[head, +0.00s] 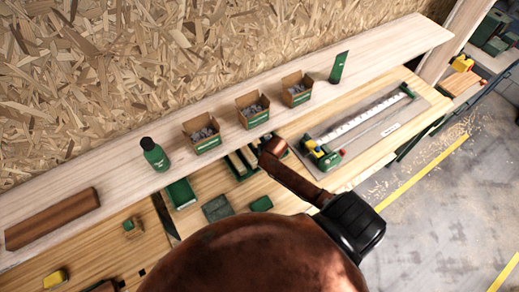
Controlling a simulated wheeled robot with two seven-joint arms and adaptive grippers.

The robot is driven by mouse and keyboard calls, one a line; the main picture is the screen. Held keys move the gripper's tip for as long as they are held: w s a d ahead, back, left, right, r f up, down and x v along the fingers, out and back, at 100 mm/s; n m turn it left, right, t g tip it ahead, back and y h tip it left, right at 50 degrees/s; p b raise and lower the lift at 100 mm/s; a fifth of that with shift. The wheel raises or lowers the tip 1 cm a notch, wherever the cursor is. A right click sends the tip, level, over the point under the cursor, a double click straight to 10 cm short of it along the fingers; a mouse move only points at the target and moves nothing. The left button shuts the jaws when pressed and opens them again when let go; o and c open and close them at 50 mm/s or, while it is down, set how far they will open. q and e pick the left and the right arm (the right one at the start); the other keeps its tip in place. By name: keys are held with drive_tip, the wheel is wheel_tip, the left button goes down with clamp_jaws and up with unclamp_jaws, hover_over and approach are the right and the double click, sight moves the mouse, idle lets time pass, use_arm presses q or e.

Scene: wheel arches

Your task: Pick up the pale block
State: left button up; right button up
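I cannot make out for certain a loose pale block. Pale wooden strips (238,163) lie in a dark green holder on the bench, partly hidden by a brown part in front. A small tan piece with green on it (131,226) sits on the bench at the left. Neither of my grippers can be made out. A large brown rounded shape and a black-and-brown jointed part fill the lower middle and hide part of the bench.
A pale shelf (400,42) along the chipboard wall carries a dark wood plank (52,218), a green bottle (154,154), three cardboard boxes (253,112) and a green upright item (339,67). A grey plate with a ruler (400,122) lies right. Floor at right is open.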

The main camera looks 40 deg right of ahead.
drive_tip(key=shift+w+d+f, duration=0.1)
drive_tip(key=shift+w+f, duration=0.2)
drive_tip(key=shift+f, duration=0.05)
drive_tip(key=x, duration=0.4)
drive_tip(key=shift+w+f, duration=0.2)
drive_tip(key=c, duration=1)
use_arm(q)
drive_tip(key=shift+w+r, duration=0.25)
drive_tip(key=shift+w, duration=0.2)
use_arm(e)
drive_tip(key=shift+o, duration=0.2)
use_arm(q)
drive_tip(key=shift+w+r+p, duration=0.15)
drive_tip(key=shift+w+p, duration=0.05)
drive_tip(key=shift+p, duration=0.1)
use_arm(e)
drive_tip(key=shift+r, duration=0.15)
